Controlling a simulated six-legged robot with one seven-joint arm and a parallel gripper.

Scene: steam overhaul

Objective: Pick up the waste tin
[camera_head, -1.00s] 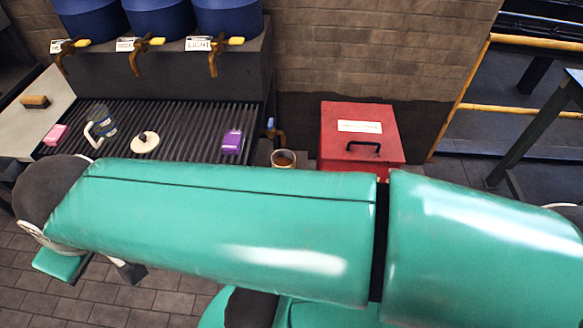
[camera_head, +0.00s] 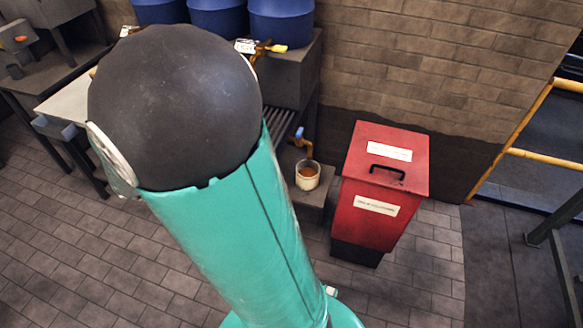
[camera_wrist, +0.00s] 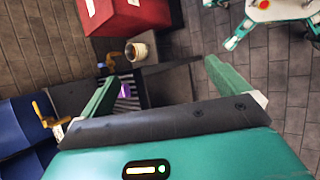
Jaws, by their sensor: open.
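A small pale round tin (camera_head: 307,176) with brown contents stands upright on a low dark ledge below a tap, left of the red bin. I take it to be the waste tin. In the wrist view the tin (camera_wrist: 138,50) shows ahead of my gripper (camera_wrist: 160,70), roughly between the lines of the two fingers and nearer the left one. The fingers are wide apart with nothing between them. The tin is apart from them. In the head view my arm hides the gripper.
A red lidded bin (camera_head: 383,190) with a black handle and white labels stands just right of the tin. Blue drums (camera_head: 282,22) with taps stand above the grated bench, left of it. A purple item (camera_wrist: 124,91) lies on the grate. Open paved floor lies in front.

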